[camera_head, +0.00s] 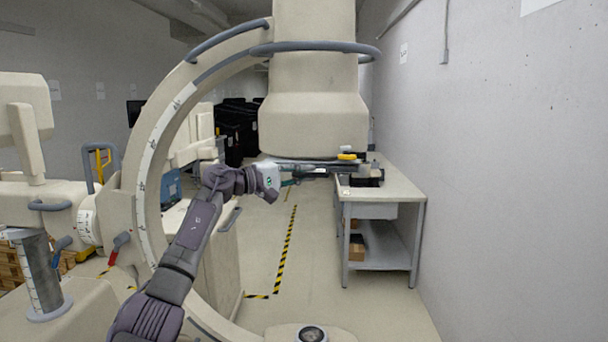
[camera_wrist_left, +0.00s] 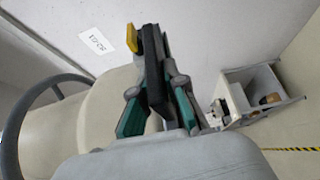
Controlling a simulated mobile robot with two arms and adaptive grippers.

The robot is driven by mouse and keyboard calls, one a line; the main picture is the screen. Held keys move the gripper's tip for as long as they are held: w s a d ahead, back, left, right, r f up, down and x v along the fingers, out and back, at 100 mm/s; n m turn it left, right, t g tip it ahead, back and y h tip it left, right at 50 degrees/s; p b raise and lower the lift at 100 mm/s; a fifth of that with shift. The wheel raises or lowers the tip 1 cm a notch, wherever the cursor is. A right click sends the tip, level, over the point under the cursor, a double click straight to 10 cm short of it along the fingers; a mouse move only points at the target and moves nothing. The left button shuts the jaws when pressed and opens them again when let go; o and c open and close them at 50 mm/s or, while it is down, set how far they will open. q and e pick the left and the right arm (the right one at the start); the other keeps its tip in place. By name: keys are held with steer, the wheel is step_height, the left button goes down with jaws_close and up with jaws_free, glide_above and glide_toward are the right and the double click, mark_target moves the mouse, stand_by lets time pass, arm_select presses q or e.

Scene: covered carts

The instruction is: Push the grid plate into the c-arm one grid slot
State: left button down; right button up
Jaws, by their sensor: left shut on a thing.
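The c-arm (camera_head: 158,130) is a large cream arc, with its wide cream detector housing (camera_head: 313,125) hanging at the upper middle. My left gripper (camera_head: 318,171) is just under the housing's lower edge. In the left wrist view its green-padded fingers (camera_wrist_left: 158,100) are shut on a dark, thin plate, seen edge-on, which I take as the grid plate (camera_wrist_left: 153,62). A yellow tab (camera_wrist_left: 131,38) is beside the plate's far end; it also shows in the head view (camera_head: 347,156). The grid slot itself is hidden, so I cannot tell whether the plate is in it. My right gripper is out of view.
Black covered carts (camera_head: 236,128) stand at the back. The floor between the c-arm and the table is clear, with yellow-black tape.

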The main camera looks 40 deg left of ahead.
arm_select(q)
steer(key=shift+w+a+r, duration=0.15)
steer(key=shift+w, duration=0.05)
steer(key=shift+w+a, duration=0.2)
steer(key=shift+w, duration=0.05)
steer(key=shift+w+a, duration=0.3)
steer(key=shift+w, duration=0.2)
steer(key=c, duration=1.1)
jaws_free()
steer(key=shift+c, duration=0.2)
steer(key=v, duration=1.2)
